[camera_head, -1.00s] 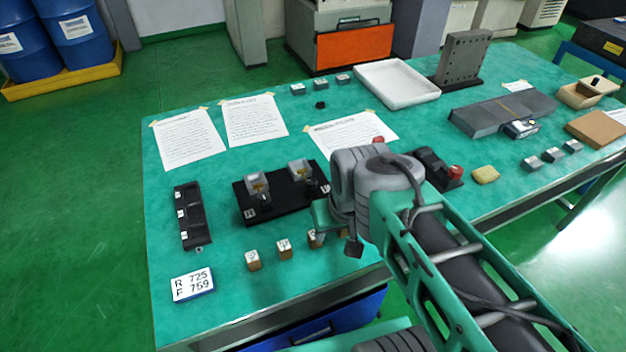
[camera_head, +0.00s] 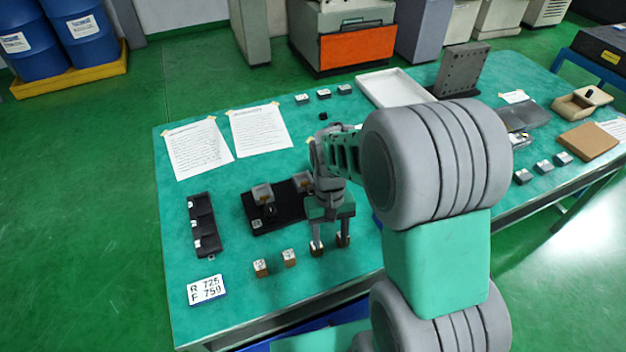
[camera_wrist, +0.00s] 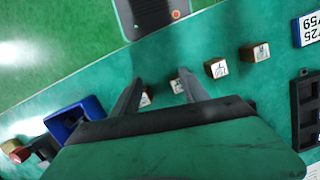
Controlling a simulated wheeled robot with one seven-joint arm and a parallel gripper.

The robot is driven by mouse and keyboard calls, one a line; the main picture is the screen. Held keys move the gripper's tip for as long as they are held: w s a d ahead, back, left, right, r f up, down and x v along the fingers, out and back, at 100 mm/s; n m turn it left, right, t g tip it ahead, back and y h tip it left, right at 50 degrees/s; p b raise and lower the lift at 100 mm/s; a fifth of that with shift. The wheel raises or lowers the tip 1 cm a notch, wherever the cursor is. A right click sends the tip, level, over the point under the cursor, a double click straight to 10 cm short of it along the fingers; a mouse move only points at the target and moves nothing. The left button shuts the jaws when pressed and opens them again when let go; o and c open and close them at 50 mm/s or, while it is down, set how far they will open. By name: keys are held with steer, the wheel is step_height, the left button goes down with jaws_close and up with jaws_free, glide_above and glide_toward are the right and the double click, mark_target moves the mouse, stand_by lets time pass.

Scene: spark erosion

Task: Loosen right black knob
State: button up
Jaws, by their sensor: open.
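A black base plate (camera_head: 262,222) carries two grey holders, each with a block in it. A black knob (camera_head: 269,209) shows in front of the left holder (camera_head: 262,192). The right holder (camera_head: 303,183) is partly hidden by my gripper, and the right black knob cannot be made out behind it. My gripper (camera_head: 330,246) points down, open and empty, to the right and front of the plate, over the row of small labelled blocks. In the wrist view my gripper (camera_wrist: 160,76) has its fingers spread above two of those blocks; the plate and knobs are not seen there.
Small brown labelled blocks (camera_head: 289,258) line the table's front. A black tray (camera_head: 204,226) and a number card (camera_head: 207,289) lie at left. Paper sheets (camera_head: 198,149) lie behind. In the wrist view a blue box (camera_wrist: 76,117) shows at left. My arm hides the table's middle right.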

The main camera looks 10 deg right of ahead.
mark_target(313, 192)
steer(key=w+m, duration=0.1)
steer(key=w, duration=0.1)
steer(key=w+f+m, duration=0.1)
steer(key=w, duration=0.2)
steer(key=w+m, duration=0.1)
steer(key=w, duration=0.2)
steer(key=shift+w+f, duration=0.1)
steer(key=shift+f, duration=0.25)
steer(key=w+r+m, duration=0.2)
steer(key=w, duration=0.1)
steer(key=w+r+m+t, duration=0.1)
steer(key=w+m, duration=0.1)
steer(key=w, duration=0.1)
steer(key=w+r+m+t, duration=0.1)
steer(key=w+r+m, duration=0.1)
steer(key=w, duration=0.2)
steer(key=shift+w+r, duration=0.1)
steer(key=shift+r, duration=0.25)
steer(key=m, duration=0.4)
steer(key=shift+s+r, duration=0.1)
steer(key=shift+s, duration=0.1)
steer(key=shift+m, duration=0.6)
steer(key=shift+f, duration=0.2)
step_height(313, 192, down, 7)
steer(key=shift+f+p, duration=0.2)
steer(key=shift+p, duration=0.8)
jaws_close()
